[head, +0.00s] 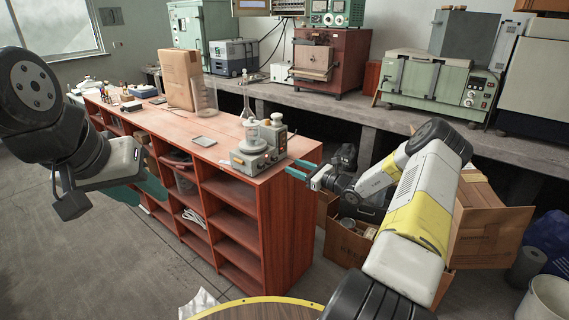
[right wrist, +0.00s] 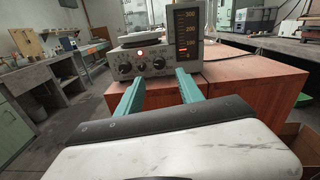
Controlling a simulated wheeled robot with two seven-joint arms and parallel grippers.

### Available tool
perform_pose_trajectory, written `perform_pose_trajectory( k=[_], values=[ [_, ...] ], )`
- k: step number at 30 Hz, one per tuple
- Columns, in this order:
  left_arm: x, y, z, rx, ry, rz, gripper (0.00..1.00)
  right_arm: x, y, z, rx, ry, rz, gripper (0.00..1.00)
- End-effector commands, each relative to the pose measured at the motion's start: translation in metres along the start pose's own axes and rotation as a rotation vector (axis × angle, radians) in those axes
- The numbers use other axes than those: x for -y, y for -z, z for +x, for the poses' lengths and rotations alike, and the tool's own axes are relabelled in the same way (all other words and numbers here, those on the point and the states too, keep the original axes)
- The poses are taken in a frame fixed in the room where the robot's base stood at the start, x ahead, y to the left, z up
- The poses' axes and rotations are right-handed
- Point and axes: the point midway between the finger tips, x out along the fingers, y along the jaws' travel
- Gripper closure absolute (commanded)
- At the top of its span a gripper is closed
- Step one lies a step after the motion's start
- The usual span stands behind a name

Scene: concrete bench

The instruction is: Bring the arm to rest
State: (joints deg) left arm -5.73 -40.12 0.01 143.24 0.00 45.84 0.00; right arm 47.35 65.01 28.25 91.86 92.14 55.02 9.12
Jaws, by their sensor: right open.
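My right gripper (head: 298,170) reaches in from the right, with its teal fingers at the end of the red bench near the hotplate stirrer (head: 258,150). In the right wrist view the two fingers (right wrist: 157,85) are apart with nothing between them. The stirrer's front panel (right wrist: 150,62) with knobs and a red light stands just beyond the fingertips. My left arm hangs at the left of the head view. Teal parts of my left gripper (head: 148,188) show beside the shelves, and its jaw opening cannot be made out.
The red shelf bench (head: 235,191) carries a cardboard box (head: 181,78), glassware and a flat grey pad (head: 204,141). An open carton (head: 347,246) stands under my right arm, with a larger carton (head: 490,225) at right. Grey floor (head: 120,270) is clear at left front.

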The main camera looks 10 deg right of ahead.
Motion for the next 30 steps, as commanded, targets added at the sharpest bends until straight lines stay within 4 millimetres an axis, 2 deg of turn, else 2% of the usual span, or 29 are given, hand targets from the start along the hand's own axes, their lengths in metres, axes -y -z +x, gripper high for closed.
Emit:
perform_pose_trajectory(
  k=[5, 8, 11, 14, 17, 20, 24, 30],
  values=[
    [0.000, 0.000, 0.000, 0.000, 0.000, 0.000, 0.63, -0.001, -0.002, 0.001, -0.001, -0.004, -0.005, 0.56],
    [0.000, 0.000, 0.000, 0.000, 0.000, 0.000, 0.63, -0.011, -0.015, 0.005, -0.012, -0.047, -0.049, 0.56],
    [0.000, 0.000, 0.000, 0.000, 0.000, 0.000, 0.63, -0.040, -0.044, 0.014, -0.042, -0.156, -0.159, 0.56],
    [0.000, 0.000, 0.000, 0.000, 0.000, 0.000, 0.63, -0.082, -0.081, 0.019, -0.089, -0.310, -0.325, 0.56],
    [0.000, 0.000, 0.000, 0.000, 0.000, 0.000, 0.63, -0.126, -0.115, 0.013, -0.139, -0.467, -0.506, 0.56],
    [0.000, 0.000, 0.000, 0.000, 0.000, 0.000, 0.63, -0.165, -0.144, 0.000, -0.186, -0.610, -0.687, 0.56],
    [0.000, 0.000, 0.000, 0.000, 0.000, 0.000, 0.63, -0.211, -0.181, -0.029, -0.248, -0.786, -0.939, 0.56],
    [0.000, 0.000, 0.000, 0.000, 0.000, 0.000, 0.63, -0.261, -0.224, -0.086, -0.331, -0.987, -1.296, 0.56]
  ],
)
